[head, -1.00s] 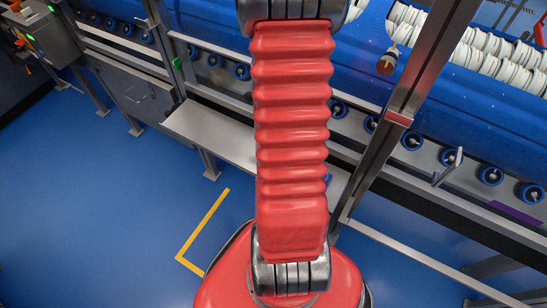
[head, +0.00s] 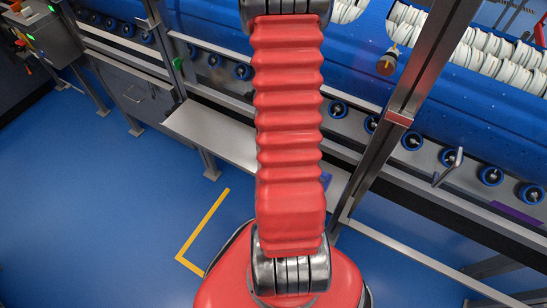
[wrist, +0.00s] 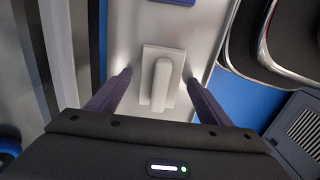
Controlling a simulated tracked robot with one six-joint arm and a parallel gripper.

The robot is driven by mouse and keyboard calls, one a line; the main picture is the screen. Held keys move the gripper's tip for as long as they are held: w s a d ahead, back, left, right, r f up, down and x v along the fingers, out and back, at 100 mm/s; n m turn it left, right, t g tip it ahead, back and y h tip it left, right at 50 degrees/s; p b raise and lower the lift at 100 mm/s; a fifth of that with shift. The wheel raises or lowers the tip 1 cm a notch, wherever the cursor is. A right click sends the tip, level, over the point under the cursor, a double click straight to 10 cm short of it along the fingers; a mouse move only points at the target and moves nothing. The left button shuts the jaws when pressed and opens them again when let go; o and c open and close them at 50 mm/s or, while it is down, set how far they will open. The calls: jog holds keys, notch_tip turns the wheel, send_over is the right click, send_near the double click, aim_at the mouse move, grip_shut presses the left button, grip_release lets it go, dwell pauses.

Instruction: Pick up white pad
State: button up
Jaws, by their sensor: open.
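In the wrist view the white pad (wrist: 147,63), a flat rectangular plate with a raised bar handle (wrist: 161,85), lies on a pale metal shelf (wrist: 195,25). My gripper (wrist: 158,77) is open, with one dark finger to the left of the pad and the other to the right. The handle lies between the fingers, with a gap on both sides. I cannot tell how high the fingertips are above the shelf. In the head view my gripper is out of sight, and I cannot see the pad there.
A blue object (wrist: 176,2) lies on the shelf beyond the pad; a blue piece also shows beside my arm in the head view (head: 326,181). A steel post (head: 402,105) stands right of my arm. A blue carrier line (head: 350,75) runs behind. The blue floor at left is clear.

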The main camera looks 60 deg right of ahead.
jog(key=shift+c, duration=0.5)
jog(key=c, duration=1.1)
